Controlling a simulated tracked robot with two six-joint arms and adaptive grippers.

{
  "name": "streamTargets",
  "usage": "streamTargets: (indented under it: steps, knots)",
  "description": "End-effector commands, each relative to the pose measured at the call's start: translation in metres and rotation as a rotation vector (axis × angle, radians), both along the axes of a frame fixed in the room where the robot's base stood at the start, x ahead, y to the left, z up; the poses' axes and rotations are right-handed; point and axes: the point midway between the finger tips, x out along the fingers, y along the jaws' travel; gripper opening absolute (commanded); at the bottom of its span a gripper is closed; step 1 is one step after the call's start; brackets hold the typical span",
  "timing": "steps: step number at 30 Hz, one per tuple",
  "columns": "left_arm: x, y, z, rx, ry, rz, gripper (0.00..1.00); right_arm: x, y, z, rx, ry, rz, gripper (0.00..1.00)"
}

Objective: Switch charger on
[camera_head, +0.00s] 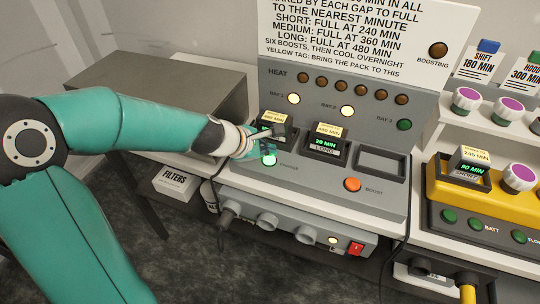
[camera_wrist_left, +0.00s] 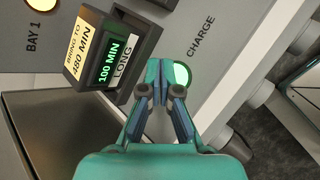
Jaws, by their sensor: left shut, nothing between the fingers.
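The grey charger (camera_head: 300,192) stands on the bench with its sloped panel facing me. Its round CHARGE button (camera_head: 268,160) glows pale green. It also shows in the left wrist view (camera_wrist_left: 181,75). My left gripper (camera_wrist_left: 160,72) is shut and empty, its fingertips right beside the button and partly over it; I cannot tell whether they touch. Bay 1 holds a pack (camera_wrist_left: 112,62) reading 100 MIN, LONG, tagged BRING TO 480 MIN. Bay 2 holds a pack (camera_head: 326,145) reading 20 MIN, LONG. Bay 3 (camera_head: 381,163) is empty. My right gripper is not in view.
An orange BOOST button (camera_head: 352,185) sits to the right. A red rocker switch (camera_head: 355,248) is on the lower unit, beside a lit lamp (camera_head: 333,240). A yellow device (camera_head: 445,190) stands at the right. A FILTERS box (camera_head: 176,183) is below at the left.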

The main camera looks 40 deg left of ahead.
Motion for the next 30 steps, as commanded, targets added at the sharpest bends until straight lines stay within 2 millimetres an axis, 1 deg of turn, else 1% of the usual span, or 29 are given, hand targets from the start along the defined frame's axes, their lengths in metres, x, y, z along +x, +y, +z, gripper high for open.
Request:
streamTargets:
  steps: [8,11,14,24,27,30]
  knots:
    - [0.000,0.000,0.000,0.000,0.000,0.000,0.00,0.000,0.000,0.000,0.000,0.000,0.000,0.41]
    - [0.000,0.000,0.004,0.000,0.000,0.000,0.00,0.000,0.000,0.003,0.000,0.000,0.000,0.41]
    - [0.000,0.000,0.011,0.000,0.000,0.000,0.00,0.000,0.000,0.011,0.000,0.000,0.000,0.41]
    - [0.000,0.000,0.046,0.000,-0.001,-0.001,0.00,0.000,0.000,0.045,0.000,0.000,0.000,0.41]
    - [0.000,0.000,0.051,-0.001,-0.001,-0.001,0.00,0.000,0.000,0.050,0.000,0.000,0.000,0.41]
    - [0.000,0.000,0.051,-0.001,-0.001,-0.001,0.00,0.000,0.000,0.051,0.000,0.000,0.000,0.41]
